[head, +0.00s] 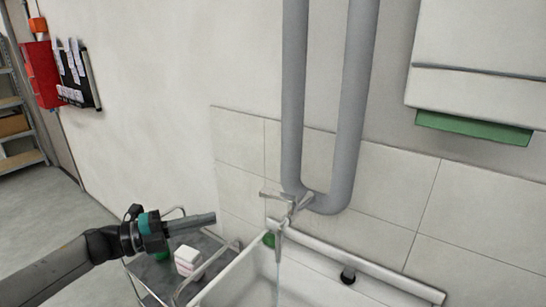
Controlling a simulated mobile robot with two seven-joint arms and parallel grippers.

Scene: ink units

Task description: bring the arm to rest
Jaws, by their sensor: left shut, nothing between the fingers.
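My left arm (60,268) comes in from the lower left. My left gripper (203,220) is shut and empty, with its fingers pointing right. It appears above a metal cart and left of the sink, apart from the tap. My right gripper is not in view.
A white sink (254,276) stands at the lower middle, with a tap (288,207) over it and what looks like running water. A metal cart (151,277) holds a white container (187,261). Grey pipes (295,90) run down the wall. A white dispenser (475,45) hangs upper right.

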